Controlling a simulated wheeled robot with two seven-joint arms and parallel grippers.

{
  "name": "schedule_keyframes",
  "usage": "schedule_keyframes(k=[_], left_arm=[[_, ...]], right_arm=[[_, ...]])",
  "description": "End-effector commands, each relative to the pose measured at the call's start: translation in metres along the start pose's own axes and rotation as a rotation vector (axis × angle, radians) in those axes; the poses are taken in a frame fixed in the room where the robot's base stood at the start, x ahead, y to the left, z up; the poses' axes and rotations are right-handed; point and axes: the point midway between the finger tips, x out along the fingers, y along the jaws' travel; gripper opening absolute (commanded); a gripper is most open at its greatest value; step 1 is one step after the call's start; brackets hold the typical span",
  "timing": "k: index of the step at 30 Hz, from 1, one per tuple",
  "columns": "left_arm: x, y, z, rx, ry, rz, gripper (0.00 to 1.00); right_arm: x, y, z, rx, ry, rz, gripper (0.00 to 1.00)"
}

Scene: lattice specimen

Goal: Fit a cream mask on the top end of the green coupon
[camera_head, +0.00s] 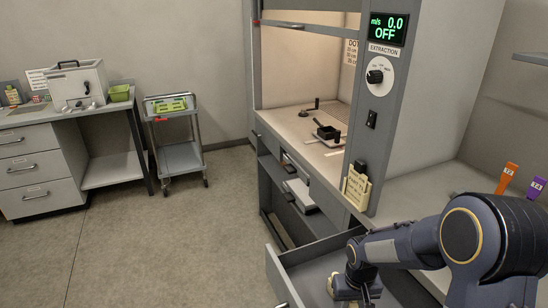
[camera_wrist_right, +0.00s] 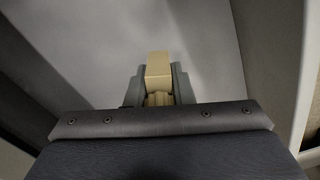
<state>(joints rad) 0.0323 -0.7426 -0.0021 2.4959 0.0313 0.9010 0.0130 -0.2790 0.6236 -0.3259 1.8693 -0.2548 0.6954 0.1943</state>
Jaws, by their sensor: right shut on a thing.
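My right gripper (camera_head: 352,290) reaches down into an open grey drawer (camera_head: 312,272) at the bottom of the head view. In the right wrist view, my right gripper (camera_wrist_right: 160,88) is shut on a cream block-like piece, the cream mask (camera_wrist_right: 159,68), held between its two grey fingers. In the head view a bit of the cream mask (camera_head: 343,294) shows at the fingertips. I cannot make out the green coupon for certain; small green items lie far off at the left. My left gripper is not in view.
A trolley (camera_head: 182,157) with a green item and a side bench (camera_head: 35,118) stand at the left. Floor between is clear.

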Motion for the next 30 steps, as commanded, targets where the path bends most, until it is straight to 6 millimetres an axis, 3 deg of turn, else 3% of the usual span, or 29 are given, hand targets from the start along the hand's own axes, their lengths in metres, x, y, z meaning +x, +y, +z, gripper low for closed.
schedule_keyframes(k=[5,14,21,30], left_arm=[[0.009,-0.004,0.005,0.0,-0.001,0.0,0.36],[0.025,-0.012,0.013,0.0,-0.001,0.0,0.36],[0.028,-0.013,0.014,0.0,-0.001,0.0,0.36],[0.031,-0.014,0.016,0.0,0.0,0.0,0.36]], right_arm=[[-0.004,0.011,0.008,0.023,0.004,-0.009,0.0],[-0.022,0.042,0.04,0.017,0.001,-0.003,0.0],[0.018,0.044,0.043,0.014,-0.005,0.0,0.0],[0.053,0.044,0.043,0.015,-0.004,0.001,0.0]])
